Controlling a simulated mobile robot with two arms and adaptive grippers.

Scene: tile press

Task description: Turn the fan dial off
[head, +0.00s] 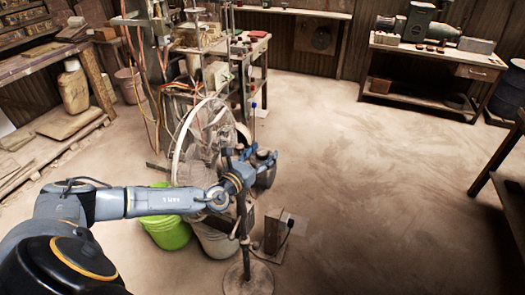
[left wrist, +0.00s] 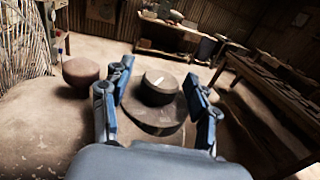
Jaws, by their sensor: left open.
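The pedestal fan has a pale wire cage (head: 186,150), and its round base (head: 248,279) stands on the floor. My left gripper (head: 262,158) reaches across to the back of the fan head. In the left wrist view, a dark round dial (left wrist: 159,87) sits on a rounded brown part of the fan (left wrist: 155,124). My left gripper (left wrist: 157,77) is open, with one finger on either side of the dial; I cannot tell whether they touch it. In the head view the gripper hides the dial. My right gripper is in neither view.
A green bucket (head: 167,232) and a pale bucket (head: 215,240) stand beneath my left arm. A small box (head: 276,230) stands beside the fan pole. A cluttered machine stand is behind the fan, and open floor (head: 390,180) lies to the right.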

